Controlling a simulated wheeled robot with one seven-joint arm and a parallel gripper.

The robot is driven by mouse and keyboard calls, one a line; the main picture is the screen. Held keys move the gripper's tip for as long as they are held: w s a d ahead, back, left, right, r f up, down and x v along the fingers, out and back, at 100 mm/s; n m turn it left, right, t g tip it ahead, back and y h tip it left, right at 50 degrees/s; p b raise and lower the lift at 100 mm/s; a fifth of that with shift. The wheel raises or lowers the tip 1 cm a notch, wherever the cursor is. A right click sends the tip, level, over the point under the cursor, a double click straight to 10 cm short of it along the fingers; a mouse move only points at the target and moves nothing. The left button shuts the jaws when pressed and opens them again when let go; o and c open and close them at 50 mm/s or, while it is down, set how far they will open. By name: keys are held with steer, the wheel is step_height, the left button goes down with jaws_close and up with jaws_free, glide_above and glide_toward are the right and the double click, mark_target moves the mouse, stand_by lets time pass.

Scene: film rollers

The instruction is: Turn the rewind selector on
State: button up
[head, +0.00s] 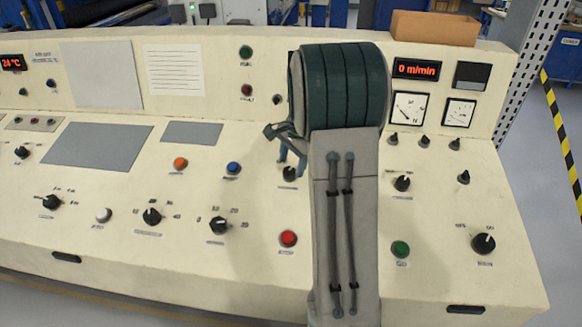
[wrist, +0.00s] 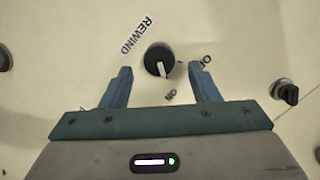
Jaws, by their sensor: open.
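The rewind selector (wrist: 160,59) is a round black knob with a white pointer, beside a REWIND label on the cream panel. The pointer is turned down in the wrist view, toward the ON label (wrist: 171,95); the OFF label (wrist: 205,61) lies to the right. In the head view the selector (head: 289,174) shows just below my fingertips. My gripper (wrist: 160,69) is open and empty, one finger on each side of the knob in the wrist view, with visible gaps. It also shows in the head view (head: 291,163). I cannot tell how far the fingertips stand off the panel.
Another black knob (wrist: 286,92) sits to the right in the wrist view. In the head view, a red button (head: 288,238), a blue button (head: 233,168) and a black knob (head: 402,183) lie around the selector. My arm hides part of the console.

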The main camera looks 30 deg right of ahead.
step_height(320, 180, up, 11)
steer(key=s+d, duration=0.1)
steer(key=shift+s, duration=0.3)
steer(key=s+a+f+n, duration=0.2)
steer(key=s+a+n, duration=0.5)
steer(key=s+a, duration=0.2)
steer(key=s+a+f+n+t+h, duration=0.1)
steer(key=s+a+f+n, duration=0.1)
steer(key=s+a+n, duration=0.6)
steer(key=s, duration=0.6)
steer(key=shift+s+a+f, duration=0.2)
steer(key=shift+a+f, duration=0.1)
steer(key=shift+a, duration=0.05)
